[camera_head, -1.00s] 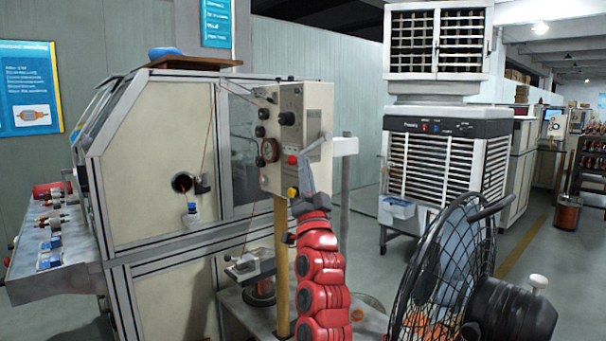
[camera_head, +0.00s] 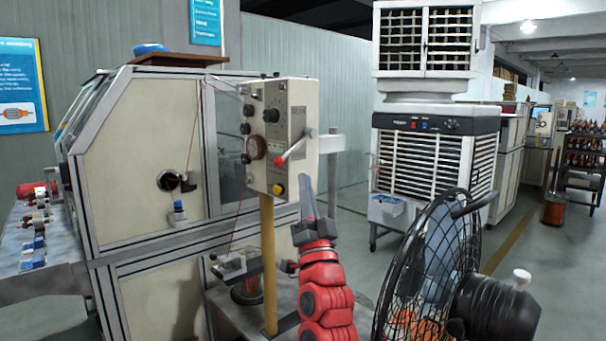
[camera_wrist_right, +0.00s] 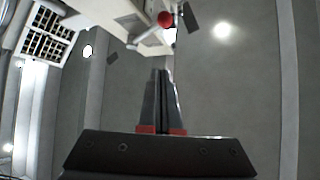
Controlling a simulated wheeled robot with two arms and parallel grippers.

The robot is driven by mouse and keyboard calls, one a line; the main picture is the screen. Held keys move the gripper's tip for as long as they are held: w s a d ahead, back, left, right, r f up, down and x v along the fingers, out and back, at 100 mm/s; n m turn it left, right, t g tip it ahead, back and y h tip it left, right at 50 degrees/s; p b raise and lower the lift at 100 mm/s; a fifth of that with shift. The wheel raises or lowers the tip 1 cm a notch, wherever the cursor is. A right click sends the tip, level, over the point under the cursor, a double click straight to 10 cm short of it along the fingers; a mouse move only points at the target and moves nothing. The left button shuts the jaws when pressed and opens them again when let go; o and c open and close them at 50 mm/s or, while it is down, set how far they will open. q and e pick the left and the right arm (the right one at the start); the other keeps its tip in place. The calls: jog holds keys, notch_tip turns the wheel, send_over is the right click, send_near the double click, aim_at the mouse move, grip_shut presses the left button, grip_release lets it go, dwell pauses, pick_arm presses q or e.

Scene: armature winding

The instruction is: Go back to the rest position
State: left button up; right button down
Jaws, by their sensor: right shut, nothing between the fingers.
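My right gripper (camera_head: 305,182), on its red arm, points up just in front of the control box (camera_head: 298,110) of the winding machine. Its fingers are shut with nothing between them. The tips are right of and a little below the lever's red knob (camera_head: 280,162), apart from it in the picture. In the right wrist view, the shut gripper (camera_wrist_right: 160,72) points towards the red knob (camera_wrist_right: 165,19), with a visible gap between them. My left gripper is not in view.
The cream winding machine (camera_head: 135,165) stands at left, with a bench (camera_head: 50,260) of small parts beside it. A yellow post (camera_head: 268,265) holds up the control box. A black fan (camera_head: 425,270) stands close on the right, before an air cooler (camera_head: 435,165).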

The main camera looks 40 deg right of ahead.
jog(key=shift+s+a+f, duration=0.15)
jog(key=shift+s+f, duration=0.25)
